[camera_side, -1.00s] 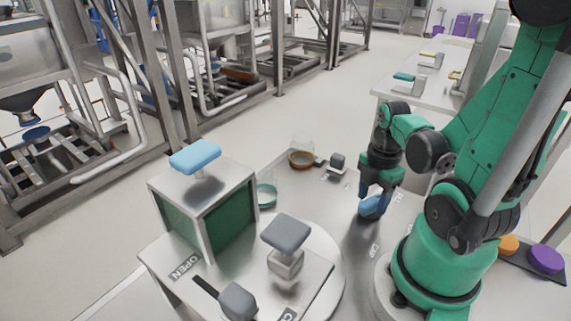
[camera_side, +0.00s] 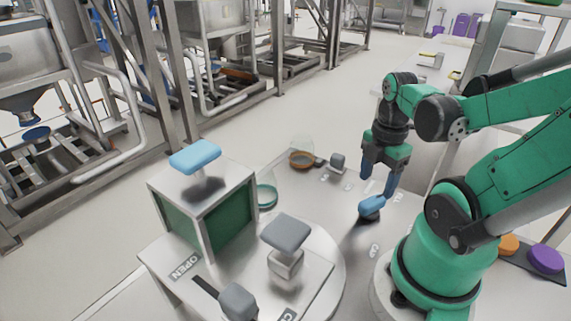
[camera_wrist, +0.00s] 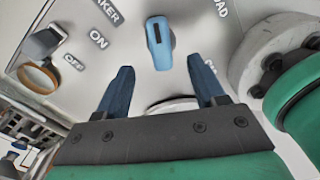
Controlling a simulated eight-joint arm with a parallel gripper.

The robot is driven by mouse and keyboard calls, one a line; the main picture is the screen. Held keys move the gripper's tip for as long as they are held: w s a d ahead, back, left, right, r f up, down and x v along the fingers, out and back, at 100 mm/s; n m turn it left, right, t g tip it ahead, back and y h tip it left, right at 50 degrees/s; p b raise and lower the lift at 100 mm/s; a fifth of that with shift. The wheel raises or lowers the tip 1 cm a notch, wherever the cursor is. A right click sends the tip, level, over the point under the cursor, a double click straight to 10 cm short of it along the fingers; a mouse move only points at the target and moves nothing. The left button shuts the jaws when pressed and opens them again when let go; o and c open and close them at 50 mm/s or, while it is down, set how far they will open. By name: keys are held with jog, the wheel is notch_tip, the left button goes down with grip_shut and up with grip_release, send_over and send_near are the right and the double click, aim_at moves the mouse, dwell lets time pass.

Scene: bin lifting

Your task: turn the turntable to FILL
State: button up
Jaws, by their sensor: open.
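A blue knob (camera_side: 371,204) with a dark base stands on the grey panel. It also shows in the wrist view (camera_wrist: 160,45), with a dark stripe along its top. I cannot read FILL anywhere. A pale round disc (camera_side: 337,285), which may be the turntable, lies under the OPEN-labelled stand. My gripper (camera_side: 377,193) is open and empty just above the knob, its fingers (camera_wrist: 162,70) apart from it.
A grey switch (camera_wrist: 42,43) with ON and OFF labels and an orange-rimmed glass (camera_side: 301,158) are beyond the knob. A green-sided box (camera_side: 225,220) with a blue handle stands left. Grey handles (camera_side: 286,233) are in front. The panel around the knob is mostly clear.

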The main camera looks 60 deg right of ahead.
jog(key=shift+r, duration=0.55)
jog(key=w+a+r+m+t, duration=0.5)
jog(key=w+a+m+t, duration=0.2)
jog(key=w+a+m, duration=0.5)
jog(key=shift+w+a+m, duration=0.3)
jog(key=shift+w+m, duration=0.1)
jog(key=shift+m, duration=0.2)
